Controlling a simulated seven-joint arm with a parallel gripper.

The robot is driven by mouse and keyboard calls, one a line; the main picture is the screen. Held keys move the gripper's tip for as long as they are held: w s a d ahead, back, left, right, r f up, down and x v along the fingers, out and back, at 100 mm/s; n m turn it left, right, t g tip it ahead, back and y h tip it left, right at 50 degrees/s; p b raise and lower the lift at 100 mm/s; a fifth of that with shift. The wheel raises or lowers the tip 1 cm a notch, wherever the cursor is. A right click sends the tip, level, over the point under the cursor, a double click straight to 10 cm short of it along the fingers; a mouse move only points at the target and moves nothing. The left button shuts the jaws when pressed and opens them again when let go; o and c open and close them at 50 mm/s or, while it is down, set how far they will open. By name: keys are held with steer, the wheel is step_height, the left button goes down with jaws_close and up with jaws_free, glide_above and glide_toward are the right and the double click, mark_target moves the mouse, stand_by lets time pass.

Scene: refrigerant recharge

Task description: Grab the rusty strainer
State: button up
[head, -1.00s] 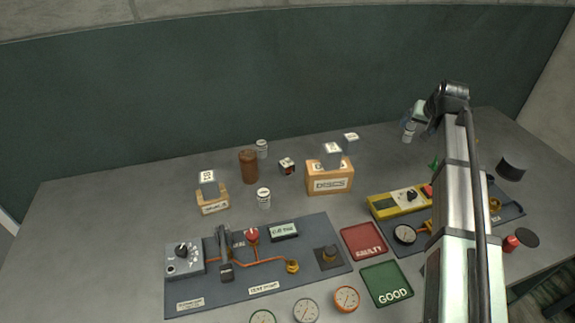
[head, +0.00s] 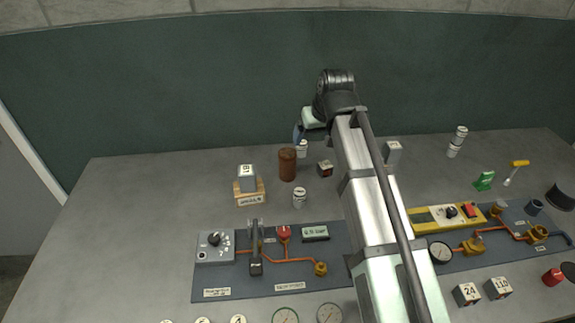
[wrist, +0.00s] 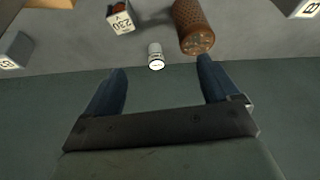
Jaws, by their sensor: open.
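The rusty strainer (head: 287,164) is a brown upright cylinder toward the back of the table, left of my arm. In the wrist view the strainer (wrist: 193,27) shows a mesh side and a dotted end face, close to the right finger's tip. My gripper (head: 300,134) is above the back of the table, just right of and higher than the strainer, partly hidden by my arm. The wrist view shows its two blue fingers (wrist: 162,70) spread apart with nothing held between them. The strainer is outside the gap, not gripped.
A white canister (head: 302,149) stands close behind the strainer, and shows ahead of the finger gap in the wrist view (wrist: 155,57). Another canister (head: 300,197) stands in front. The table's left side is clear.

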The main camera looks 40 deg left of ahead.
steer(key=n, duration=0.1)
glide_toward(288, 156)
steer(key=shift+g, duration=0.3)
steer(key=x, duration=0.9)
steer(key=shift+w, duration=0.4)
steer(key=shift+w+x, duration=0.2)
steer(key=shift+x, duration=2.5)
steer(key=shift+a, duration=0.1)
steer(key=c, duration=1.2)
